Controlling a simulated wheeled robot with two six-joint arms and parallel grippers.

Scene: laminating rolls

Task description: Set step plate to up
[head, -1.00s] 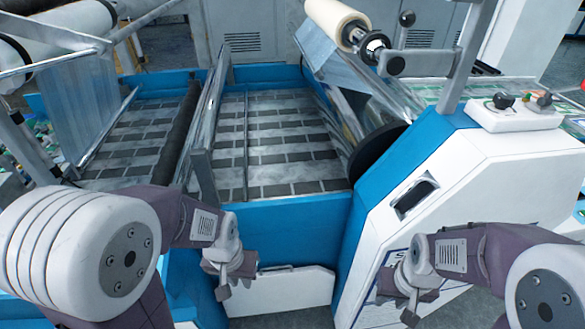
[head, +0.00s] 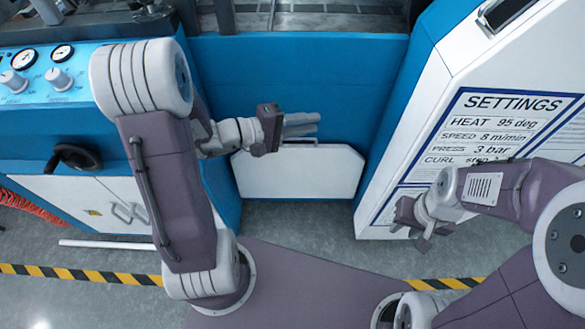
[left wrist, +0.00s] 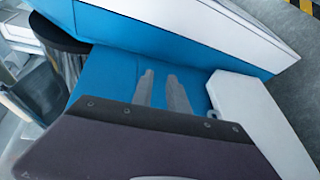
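The step plate (head: 300,175) looks like a flat white panel with cut corners, low in the middle of the blue machine front. A thin grey handle shows along its upper edge; how far the plate tilts I cannot tell. The plate also shows at the right of the left wrist view (left wrist: 262,120), partly behind my gripper body. My left gripper (head: 302,124) is in front of the blue panel, just above the plate's handle. Its two fingers (left wrist: 161,90) are apart with nothing between them. My right gripper (head: 422,238) hangs before the white cabinet; its fingers are too small to judge.
A white cabinet with a SETTINGS sign (head: 510,120) stands at the right; my right arm hides its lower lines. A blue console with gauges and knobs (head: 60,75) stands at the left. Grey floor (head: 300,222) lies below the plate, with yellow-black tape (head: 80,273).

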